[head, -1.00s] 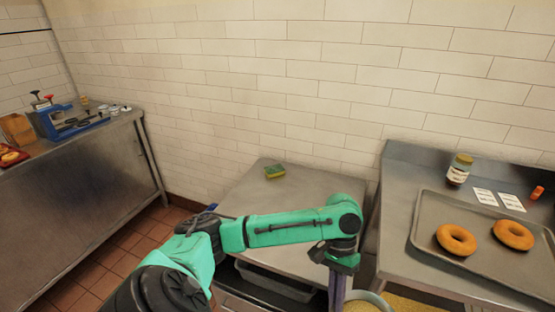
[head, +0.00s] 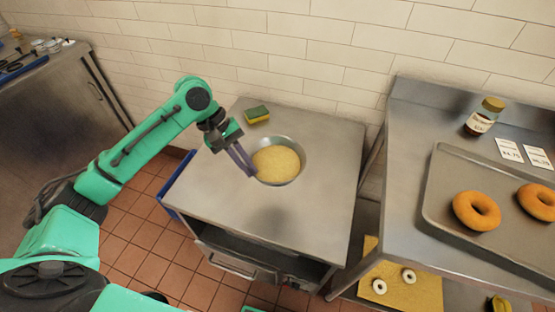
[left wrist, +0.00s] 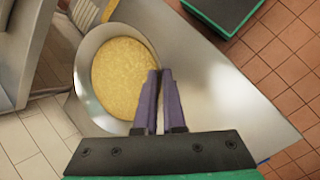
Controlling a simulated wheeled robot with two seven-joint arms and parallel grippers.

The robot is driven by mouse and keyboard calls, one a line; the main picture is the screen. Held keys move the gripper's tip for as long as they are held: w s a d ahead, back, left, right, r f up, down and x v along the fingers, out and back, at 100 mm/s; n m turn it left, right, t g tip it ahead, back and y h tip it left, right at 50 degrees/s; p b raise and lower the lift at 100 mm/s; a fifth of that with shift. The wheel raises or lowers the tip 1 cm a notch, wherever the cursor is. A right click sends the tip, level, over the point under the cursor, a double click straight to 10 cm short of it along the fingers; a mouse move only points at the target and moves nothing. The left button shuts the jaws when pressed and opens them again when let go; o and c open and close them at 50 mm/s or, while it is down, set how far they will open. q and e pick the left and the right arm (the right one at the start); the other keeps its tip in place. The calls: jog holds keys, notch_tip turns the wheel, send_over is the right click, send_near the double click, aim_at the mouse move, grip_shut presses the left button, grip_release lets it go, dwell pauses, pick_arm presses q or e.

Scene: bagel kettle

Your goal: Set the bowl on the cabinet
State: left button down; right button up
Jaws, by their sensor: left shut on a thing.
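The metal bowl (head: 297,163) with yellow, grainy contents is at the middle of the grey cabinet's top (head: 305,222), behind its front edge. I cannot tell whether its base touches the top or hangs slightly above. My left gripper (head: 250,172) is at the bowl's left side, its purple fingers shut on the rim. In the left wrist view the fingers (left wrist: 160,105) pinch the rim of the bowl (left wrist: 88,62), which looks about level. My right gripper is not in view.
A yellow-green sponge (head: 256,114) lies on the cabinet behind the bowl. To the right, a steel table holds a tray (head: 440,190) with two bagels and a jar (head: 484,117). A steel counter (head: 50,105) stands at the left. The cabinet's front and right top are clear.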

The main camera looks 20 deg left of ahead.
pick_arm(q)
jog(key=r+n+t, duration=0.1)
jog(key=n, duration=0.1)
jog(key=w+a+r+n+t+b, duration=0.1)
jog(key=r+n, duration=0.1)
jog(key=w+r+n+t+b, duration=0.1)
jog(key=r, duration=0.1)
jog(key=shift+w+a+n+y, duration=0.2)
jog(key=shift+n+y, duration=0.1)
jog(key=shift+n, duration=0.1)
jog(key=f, duration=0.2)
jog(key=w+f+b, duration=0.1)
jog(key=f, duration=0.2)
jog(key=shift+f, duration=0.1)
notch_tip(320, 180, down, 14)
jog(key=shift+f+b, duration=0.25)
jog(key=shift+b, duration=0.1)
jog(key=c, duration=1)
grip_release()
jog(key=shift+s+f, duration=0.1)
jog(key=shift+s, duration=0.05)
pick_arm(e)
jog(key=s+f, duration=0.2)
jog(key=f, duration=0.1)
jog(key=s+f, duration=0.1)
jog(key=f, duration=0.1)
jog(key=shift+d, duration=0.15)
